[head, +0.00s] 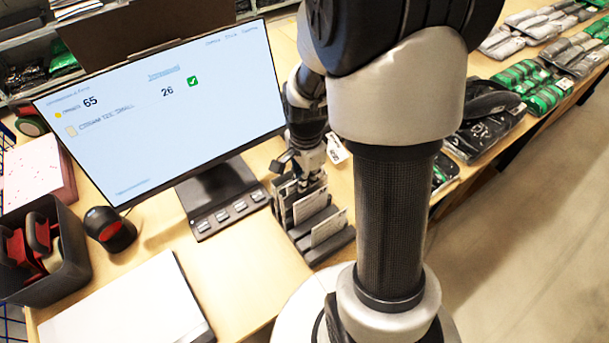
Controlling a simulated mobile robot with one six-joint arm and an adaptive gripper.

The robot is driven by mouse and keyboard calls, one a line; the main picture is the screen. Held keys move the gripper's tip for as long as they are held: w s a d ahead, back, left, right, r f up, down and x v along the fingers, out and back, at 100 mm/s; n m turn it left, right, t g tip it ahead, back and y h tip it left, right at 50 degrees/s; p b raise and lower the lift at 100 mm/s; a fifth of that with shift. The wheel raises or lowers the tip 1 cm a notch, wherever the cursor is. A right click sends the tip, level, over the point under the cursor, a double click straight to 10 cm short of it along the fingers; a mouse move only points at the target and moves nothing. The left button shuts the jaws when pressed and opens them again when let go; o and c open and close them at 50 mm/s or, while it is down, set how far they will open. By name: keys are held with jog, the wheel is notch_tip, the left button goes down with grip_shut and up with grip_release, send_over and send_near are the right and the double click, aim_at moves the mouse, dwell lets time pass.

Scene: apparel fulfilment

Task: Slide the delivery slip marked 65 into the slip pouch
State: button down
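My gripper (300,172) is low over the back end of a dark slotted rack (345,240) on the wooden table. White slips (328,228) stand upright in the rack's slots. Their markings are too small to read, so I cannot tell which is 65. The fingers are small and partly mixed with the rack, so I cannot tell whether they are shut or hold a slip. A white tag-like piece (336,150) shows just right of the gripper. I cannot make out the slip pouch; my arm hides part of the table.
A black bin (70,265) with red-handled tools, a scanner-like device (108,229) and a white pad (125,305) lie at left. Packed garments (545,85) line the right.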

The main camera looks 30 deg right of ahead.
jog(key=shift+s+a+f, duration=0.15)
jog(key=shift+s+f, duration=0.3)
jog(key=shift+f, duration=0.2)
jog(key=c, duration=1.9)
grip_release()
jog(key=shift+w, duration=0.15)
jog(key=shift+c, duration=0.2)
jog(key=o, duration=0.4)
jog(key=shift+r, duration=0.1)
jog(key=o, duration=0.4)
jog(key=shift+w+r, duration=0.1)
jog(key=shift+w, duration=0.1)
jog(key=shift+o, duration=0.4)
jog(key=shift+r, duration=0.15)
jog(key=shift+r+p, duration=3.05)
jog(key=shift+r, duration=0.3)
